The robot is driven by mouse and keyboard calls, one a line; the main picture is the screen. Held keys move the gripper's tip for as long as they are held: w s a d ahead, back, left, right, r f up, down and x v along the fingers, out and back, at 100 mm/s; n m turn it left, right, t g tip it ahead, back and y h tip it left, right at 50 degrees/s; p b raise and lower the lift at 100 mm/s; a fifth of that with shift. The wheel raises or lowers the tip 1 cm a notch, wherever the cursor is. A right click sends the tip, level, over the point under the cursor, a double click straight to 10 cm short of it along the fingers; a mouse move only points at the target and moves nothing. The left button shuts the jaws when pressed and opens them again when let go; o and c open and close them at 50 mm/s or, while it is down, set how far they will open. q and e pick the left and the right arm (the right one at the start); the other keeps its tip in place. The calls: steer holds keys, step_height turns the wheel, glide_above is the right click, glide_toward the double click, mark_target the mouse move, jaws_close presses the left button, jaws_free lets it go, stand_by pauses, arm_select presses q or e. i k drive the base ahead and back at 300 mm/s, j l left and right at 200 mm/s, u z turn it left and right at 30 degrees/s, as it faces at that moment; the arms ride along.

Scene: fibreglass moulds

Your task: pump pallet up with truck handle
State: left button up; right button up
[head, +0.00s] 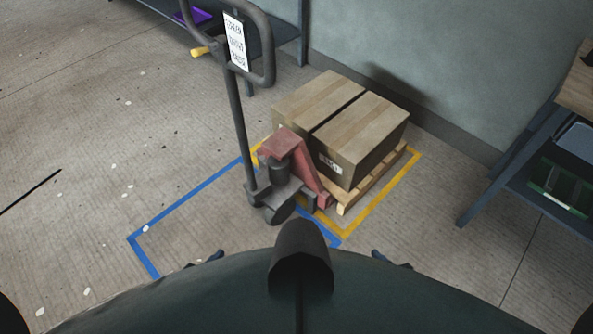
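The truck handle (237,110) is a dark bar with a loop grip at the top, a yellow lever (200,51) and a white label (236,42). It stands nearly upright on the pallet truck (283,145), which has a red body and a dark base. The wooden pallet (372,185) sits on the floor area inside the yellow outline and bears two cardboard boxes (340,120). The truck stands against the pallet's near left side; whether its forks are under the pallet is hidden. Neither of my grippers shows clearly in the head view.
A blue floor outline (184,199) and a yellow one (385,192) mark the truck and pallet areas. A wall (420,60) is behind the boxes. A blue-framed shelf (505,165) stands at the right, another bench (290,35) at the top.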

mark_target(235, 54)
steer(key=z, duration=0.5)
steer(key=j+z, duration=0.3)
steer(key=j, duration=0.25)
steer(key=j+z, duration=0.35)
steer(key=j, duration=0.75)
steer(key=k+j+z, duration=0.1)
steer(key=j, duration=0.45)
steer(key=k+j, duration=0.1)
steer(key=j, duration=0.5)
steer(key=k+j+z, duration=0.1)
steer(key=j, duration=0.5)
